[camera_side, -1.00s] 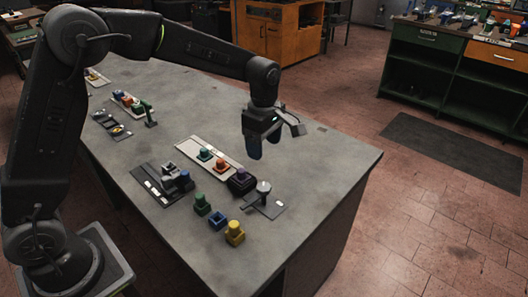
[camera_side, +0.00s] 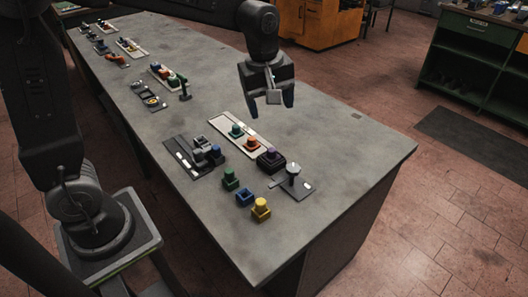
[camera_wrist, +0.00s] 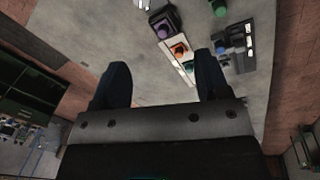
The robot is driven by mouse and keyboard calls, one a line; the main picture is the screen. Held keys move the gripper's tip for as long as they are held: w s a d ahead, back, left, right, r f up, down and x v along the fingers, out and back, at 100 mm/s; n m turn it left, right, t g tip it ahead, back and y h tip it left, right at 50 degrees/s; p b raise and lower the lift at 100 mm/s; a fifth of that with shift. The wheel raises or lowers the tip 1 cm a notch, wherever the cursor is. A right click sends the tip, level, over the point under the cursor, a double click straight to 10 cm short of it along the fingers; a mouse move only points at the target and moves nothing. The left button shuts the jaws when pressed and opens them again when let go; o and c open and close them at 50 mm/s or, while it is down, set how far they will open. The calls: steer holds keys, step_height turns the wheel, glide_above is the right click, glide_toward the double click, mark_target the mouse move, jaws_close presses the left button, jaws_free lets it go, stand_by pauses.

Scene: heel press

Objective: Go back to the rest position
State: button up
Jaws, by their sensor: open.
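My gripper (camera_side: 269,100) hangs above the far part of the grey table, clear of everything on it. In the wrist view my gripper (camera_wrist: 162,85) has its two dark fingers spread apart with nothing between them. Below it, a white strip (camera_side: 220,122) on the table holds a teal piece (camera_side: 236,131) and an orange piece (camera_side: 251,143). A dark purple block (camera_side: 271,160) sits at the strip's near end. A small press with a round grey head (camera_side: 293,169) stands on a dark plate to its right.
Green (camera_side: 230,179), blue (camera_side: 244,198) and yellow (camera_side: 261,209) blocks stand loose near the table's front. A dark fixture (camera_side: 193,156) with a blue piece lies to the left. More similar sets line the table's far left. The table's right side is bare.

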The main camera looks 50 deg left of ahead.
steer(key=s+a+r+m+t, duration=0.2)
steer(key=s+m+t, duration=0.1)
steer(key=s+m, duration=1)
steer(key=s, duration=0.6)
steer(key=shift+a+r+m+t, duration=0.2)
steer(key=shift+m+t, duration=0.1)
steer(key=shift+t, duration=0.1)
